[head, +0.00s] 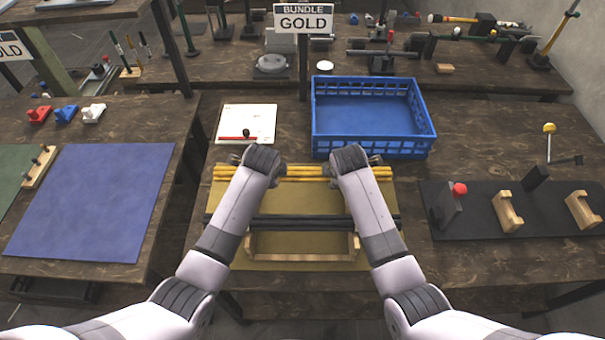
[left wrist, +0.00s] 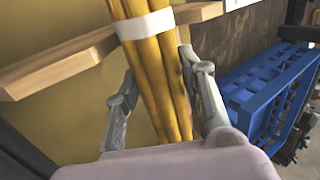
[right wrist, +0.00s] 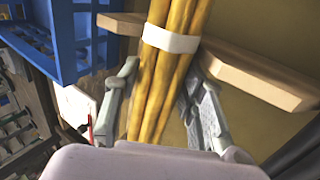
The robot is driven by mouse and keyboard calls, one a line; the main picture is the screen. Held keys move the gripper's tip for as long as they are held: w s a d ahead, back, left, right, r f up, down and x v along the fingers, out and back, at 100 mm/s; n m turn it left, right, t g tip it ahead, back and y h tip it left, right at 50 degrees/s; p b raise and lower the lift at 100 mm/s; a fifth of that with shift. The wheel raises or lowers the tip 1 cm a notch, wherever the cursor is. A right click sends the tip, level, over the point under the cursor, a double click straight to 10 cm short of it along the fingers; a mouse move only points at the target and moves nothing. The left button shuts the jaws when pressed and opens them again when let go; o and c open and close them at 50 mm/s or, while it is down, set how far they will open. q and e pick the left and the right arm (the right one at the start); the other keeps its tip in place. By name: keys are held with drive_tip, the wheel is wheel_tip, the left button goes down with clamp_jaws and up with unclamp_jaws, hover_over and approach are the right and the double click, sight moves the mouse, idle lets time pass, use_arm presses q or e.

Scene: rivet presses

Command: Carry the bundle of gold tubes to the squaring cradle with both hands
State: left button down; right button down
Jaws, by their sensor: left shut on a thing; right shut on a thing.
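The bundle of gold tubes (head: 305,172) lies crosswise at the back of a gold mat (head: 228,257) in the head view. White bands wrap it in the left wrist view (left wrist: 148,24) and the right wrist view (right wrist: 170,40). My left gripper (head: 250,172) is shut on its left part and my right gripper (head: 360,170) on its right part. Wooden rails of a rack (head: 305,257) pass beneath the bundle; whether it touches them is unclear. Two notched wooden blocks (head: 507,211) (head: 580,212) and an upright with a red knob (head: 447,207) stand on a black mat, possibly the squaring cradle.
A blue crate (head: 372,149) stands just behind my right gripper. A white sheet (head: 246,124) lies behind the left one. A GOLD sign (head: 305,22) stands at the back. Dark bars (head: 318,221) lie across the rack in front. A blue mat (head: 95,200) is on the left table.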

use_arm(q)
drive_tip(key=shift+w+r, duration=0.1)
drive_tip(key=shift+r, duration=0.15)
use_arm(e)
drive_tip(key=shift+w+r, duration=0.1)
drive_tip(key=shift+r, duration=0.1)
